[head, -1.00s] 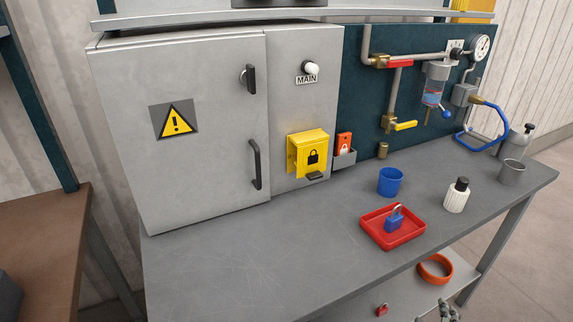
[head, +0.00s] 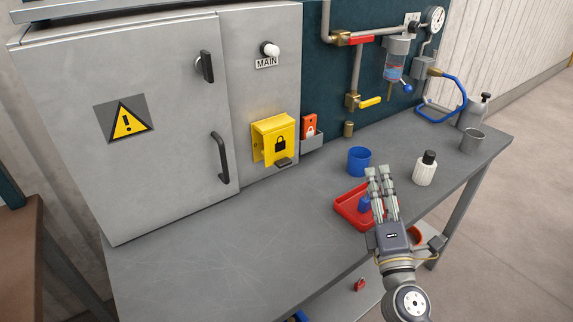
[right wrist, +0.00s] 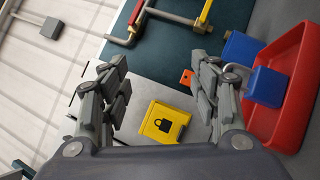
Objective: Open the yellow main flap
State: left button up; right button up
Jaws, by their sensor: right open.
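The yellow main flap (head: 273,139) with a black padlock symbol is on the grey cabinet panel, below the white MAIN knob (head: 268,49). It appears closed, with a small dark tab (head: 284,162) at its lower edge. My right gripper (head: 377,172) is open and empty, over the red tray and to the right of the flap, apart from it. In the right wrist view the flap (right wrist: 165,122) shows between the two open fingers (right wrist: 164,80), some way beyond them. My left gripper is not in view.
The red tray (head: 345,212) with a blue padlock (head: 364,203) lies partly behind my right gripper. A blue cup (head: 359,160), a white bottle (head: 425,169) and a grey cup (head: 472,141) stand on the bench. An orange tag (head: 309,124) sits in a holder beside the flap. The bench's left part is clear.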

jog(key=w+a+r+n+g+y, duration=0.1)
jog(key=w+a+n+y, duration=0.1)
jog(key=a+n+y, duration=0.65)
jog(key=n+g+y, duration=0.1)
jog(key=n+g, duration=0.5)
jog(key=n, duration=0.7)
send_near(286, 164)
jog(key=x, duration=0.9)
jog(key=shift+w+a, duration=0.1)
jog(key=shift+w, duration=0.1)
